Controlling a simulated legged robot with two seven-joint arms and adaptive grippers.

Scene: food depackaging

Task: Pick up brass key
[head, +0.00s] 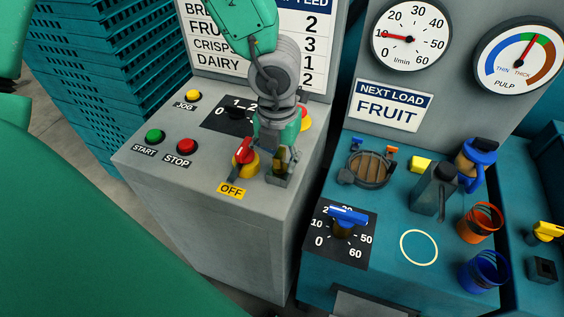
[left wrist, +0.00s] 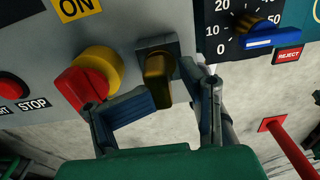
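The brass key (left wrist: 157,72) stands out of a dark square socket (left wrist: 168,46) on the grey console, seen in the left wrist view. My left gripper (left wrist: 180,105) is open, with one blue-grey finger on each side of the key's line. The left finger's pad is close to the key; I cannot tell whether it touches. In the head view my left gripper (head: 278,158) hangs over the socket (head: 279,181) and hides most of the key. My right gripper is in neither view.
A red-handled knob with a yellow base (left wrist: 98,72) sits close beside the left finger. The grey console (head: 150,165) also carries START and STOP buttons. A teal console (head: 385,262) with a blue-handled dial (head: 347,216) stands to the right, across a narrow gap.

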